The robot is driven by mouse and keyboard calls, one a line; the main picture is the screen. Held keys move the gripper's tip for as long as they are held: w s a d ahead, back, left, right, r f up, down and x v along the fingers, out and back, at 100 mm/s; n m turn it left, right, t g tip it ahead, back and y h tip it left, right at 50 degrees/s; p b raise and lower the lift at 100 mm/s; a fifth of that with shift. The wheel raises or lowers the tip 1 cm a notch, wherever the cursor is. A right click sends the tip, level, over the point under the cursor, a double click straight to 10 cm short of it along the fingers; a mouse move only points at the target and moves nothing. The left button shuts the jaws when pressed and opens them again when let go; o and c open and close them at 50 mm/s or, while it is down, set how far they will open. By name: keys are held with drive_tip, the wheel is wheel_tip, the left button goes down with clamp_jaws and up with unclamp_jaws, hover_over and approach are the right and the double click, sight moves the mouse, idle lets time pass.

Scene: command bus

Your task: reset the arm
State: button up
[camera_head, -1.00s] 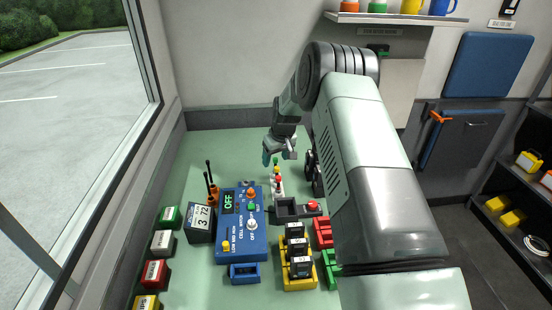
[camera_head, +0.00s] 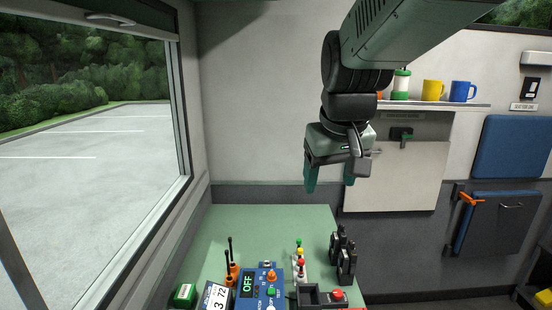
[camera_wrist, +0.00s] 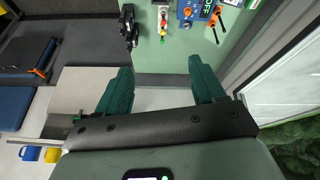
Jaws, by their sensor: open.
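My gripper (camera_head: 330,176) hangs in the air above the far end of the green table (camera_head: 225,222), in front of the pale wall. Its two green fingers point down, stand apart and hold nothing. In the wrist view, the open fingers (camera_wrist: 162,92) show with a clear gap between them, and the table (camera_wrist: 170,60) lies beyond them. My arm reaches in from the upper right of the head view.
On the table are a blue panel (camera_head: 262,288) reading OFF, orange knobs with black antennas (camera_head: 232,270), black handsets (camera_head: 343,258), small coloured buttons (camera_head: 300,262) and a red-button box (camera_head: 320,297). A shelf with mugs (camera_head: 432,90) is right of the gripper. A window is at left.

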drive_tip(key=s+d+m, duration=0.1)
drive_tip(key=s+m, duration=0.1)
drive_tip(key=s, duration=1.8)
drive_tip(key=shift+d+f+t, duration=0.3)
drive_tip(key=shift+t, duration=0.1)
